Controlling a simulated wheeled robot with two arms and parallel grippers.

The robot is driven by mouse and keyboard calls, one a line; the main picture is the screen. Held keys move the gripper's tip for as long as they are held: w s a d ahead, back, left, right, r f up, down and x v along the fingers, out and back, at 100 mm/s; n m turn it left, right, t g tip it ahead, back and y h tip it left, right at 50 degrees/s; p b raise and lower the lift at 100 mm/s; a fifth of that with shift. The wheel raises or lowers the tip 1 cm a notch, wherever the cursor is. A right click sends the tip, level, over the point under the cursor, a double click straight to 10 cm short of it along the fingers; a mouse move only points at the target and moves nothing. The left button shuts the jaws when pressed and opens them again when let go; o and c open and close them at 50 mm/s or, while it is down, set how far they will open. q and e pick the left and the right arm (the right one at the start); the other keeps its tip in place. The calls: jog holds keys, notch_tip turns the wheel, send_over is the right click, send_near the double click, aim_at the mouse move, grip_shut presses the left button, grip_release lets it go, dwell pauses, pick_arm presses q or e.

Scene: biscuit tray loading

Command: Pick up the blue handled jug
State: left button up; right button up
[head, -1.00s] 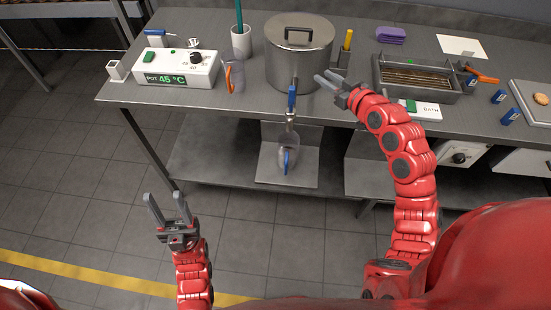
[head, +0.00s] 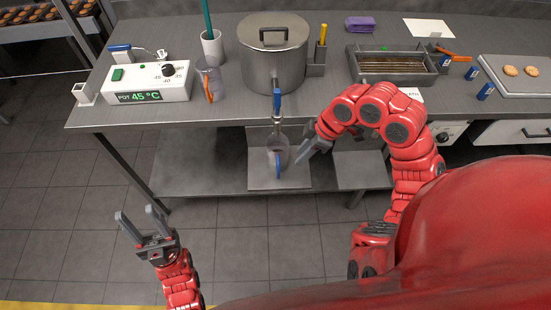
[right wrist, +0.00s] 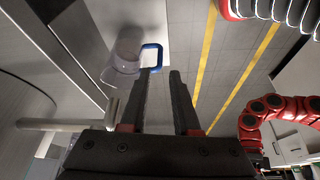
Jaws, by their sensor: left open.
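The clear jug (head: 284,150) with a blue handle (head: 277,163) stands on a pale plate on the lower shelf, below the pot's blue-levered tap (head: 277,105). In the right wrist view the clear jug (right wrist: 126,48) and its blue handle (right wrist: 152,55) lie just beyond the left-hand fingertip. My right gripper (head: 305,152) is in front of the counter edge, just right of the jug. In the right wrist view its fingers (right wrist: 161,74) are apart with nothing between them. My left gripper (head: 136,217) is open and empty over the floor at lower left.
A lidded steel pot (head: 272,60) stands on the counter (head: 235,116) above the jug. A clear jug with an orange handle (head: 208,82) stands left of it, near the temperature box (head: 150,84). The counter's front edge overhangs the shelf (head: 200,168). The floor in front is clear.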

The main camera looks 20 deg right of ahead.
jog(key=b, duration=0.1)
send_near(278, 178)
notch_tip(278, 178, down, 2)
jog(key=w, duration=0.1)
jog(key=a+f, duration=0.1)
jog(key=f, duration=0.1)
jog(key=w+a+f+p, duration=0.1)
jog(key=a+f, duration=0.1)
jog(key=shift+w+f, duration=0.1)
jog(key=shift+f, duration=0.45)
jog(key=shift+a, duration=0.1)
grip_shut()
dwell(0.8)
